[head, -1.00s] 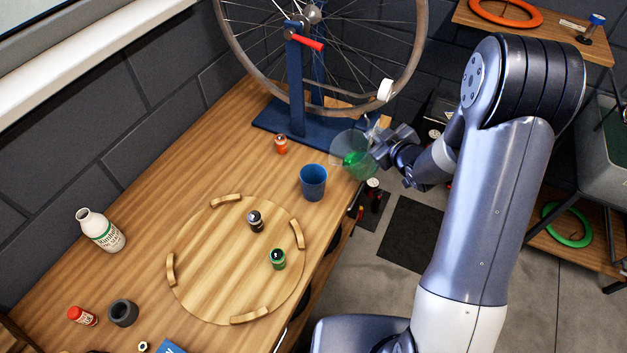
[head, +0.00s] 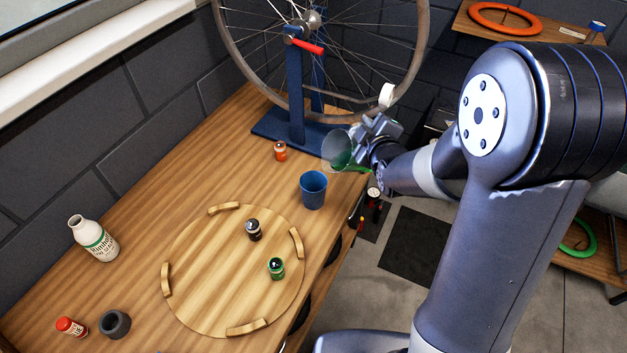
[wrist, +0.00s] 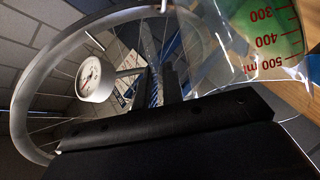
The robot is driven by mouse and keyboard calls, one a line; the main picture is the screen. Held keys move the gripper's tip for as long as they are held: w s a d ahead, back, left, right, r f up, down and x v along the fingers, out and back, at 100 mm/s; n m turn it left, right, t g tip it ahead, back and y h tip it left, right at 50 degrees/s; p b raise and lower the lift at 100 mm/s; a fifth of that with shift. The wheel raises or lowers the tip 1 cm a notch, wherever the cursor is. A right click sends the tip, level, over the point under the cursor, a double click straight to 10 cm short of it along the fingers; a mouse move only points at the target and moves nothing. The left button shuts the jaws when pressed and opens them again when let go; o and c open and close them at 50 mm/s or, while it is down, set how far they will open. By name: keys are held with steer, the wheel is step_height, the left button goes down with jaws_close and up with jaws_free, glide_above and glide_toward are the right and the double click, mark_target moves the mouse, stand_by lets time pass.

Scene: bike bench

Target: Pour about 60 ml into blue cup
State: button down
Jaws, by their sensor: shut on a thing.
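The blue cup (head: 313,190) stands upright on the bench near its right edge. My gripper (head: 371,135) is shut on a clear measuring jug (head: 337,150) and holds it above and just behind the cup. The jug is tilted, with green liquid (head: 343,161) in it. I cannot tell whether any liquid is in the cup or leaving the jug.
A bike wheel on a blue stand (head: 296,95) rises behind the jug. An orange-lidded jar (head: 280,151) stands left of the cup. A round wooden board (head: 215,265) holds a black jar (head: 253,230) and a green jar (head: 276,268). A white bottle (head: 95,238) stands at left.

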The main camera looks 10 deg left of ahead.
mark_target(358, 124)
steer(key=shift+s+a+r+n+p, duration=0.3)
steer(key=shift+a+r+n, duration=0.1)
steer(key=shift+r, duration=0.15)
steer(key=shift+s+a+r+n+t+h+p, duration=0.3)
steer(key=shift+s+a+r+n+t+p, duration=0.15)
steer(key=shift+a+r+t+p, duration=0.2)
steer(key=shift+s+a+r+n+b, duration=0.2)
steer(key=shift+s+a+n+b, duration=0.2)
steer(key=shift+a, duration=0.35)
steer(key=shift+s+a+r+n, duration=0.15)
steer(key=shift+s+a+n, duration=0.15)
steer(key=shift+a, duration=0.25)
stand_by(0.4)
steer(key=shift+s+a+r+t+b, duration=0.1)
steer(key=shift+s+a+t+b, duration=0.15)
steer(key=shift+s+a+b, duration=0.2)
stand_by(0.7)
